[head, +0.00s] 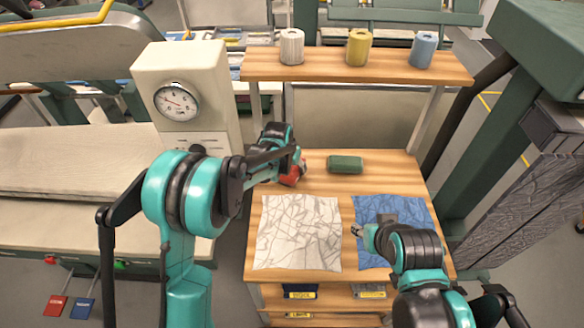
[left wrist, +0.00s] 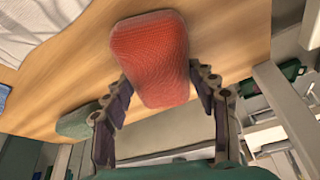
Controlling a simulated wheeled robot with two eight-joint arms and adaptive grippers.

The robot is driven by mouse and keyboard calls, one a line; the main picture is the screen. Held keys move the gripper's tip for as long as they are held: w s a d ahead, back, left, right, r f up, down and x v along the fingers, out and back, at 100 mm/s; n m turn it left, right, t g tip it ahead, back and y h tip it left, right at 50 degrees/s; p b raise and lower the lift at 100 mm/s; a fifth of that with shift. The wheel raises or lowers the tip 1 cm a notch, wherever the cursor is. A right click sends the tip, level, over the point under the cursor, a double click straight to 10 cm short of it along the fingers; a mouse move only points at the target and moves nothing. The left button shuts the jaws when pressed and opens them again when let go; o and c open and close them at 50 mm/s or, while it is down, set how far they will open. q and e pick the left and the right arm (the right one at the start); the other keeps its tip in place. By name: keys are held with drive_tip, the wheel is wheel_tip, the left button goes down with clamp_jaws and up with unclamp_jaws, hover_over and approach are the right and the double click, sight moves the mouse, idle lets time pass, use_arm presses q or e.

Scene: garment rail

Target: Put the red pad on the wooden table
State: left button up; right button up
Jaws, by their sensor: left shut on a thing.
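The red pad (head: 291,178) is at the left back part of the wooden table (head: 391,172), partly hidden by my left gripper (head: 288,166). In the left wrist view the red pad (left wrist: 150,60) sits between the two fingers of my left gripper (left wrist: 160,84), which is shut on it. The table's wood shows behind it; I cannot tell whether the pad touches the wood. My right gripper (head: 357,231) is low at the right, over the edge between the white and blue cloths. Its fingers are too small to tell open from shut.
A green pad (head: 345,163) lies right of the red pad. A white cloth (head: 297,232) and a blue cloth (head: 410,207) cover the table's front. A shelf (head: 325,66) with three rolls stands above the back. A gauge box (head: 150,88) stands close at the left.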

use_arm(q)
drive_tip(key=o, duration=1.4)
drive_tip(key=shift+f, duration=0.1)
drive_tip(key=shift+s+r, duration=0.1)
drive_tip(key=shift+r, duration=0.4)
drive_tip(key=p+v, duration=0.3)
drive_tip(key=v, duration=0.8)
drive_tip(key=shift+s+a, duration=0.15)
drive_tip(key=shift+s, duration=0.1)
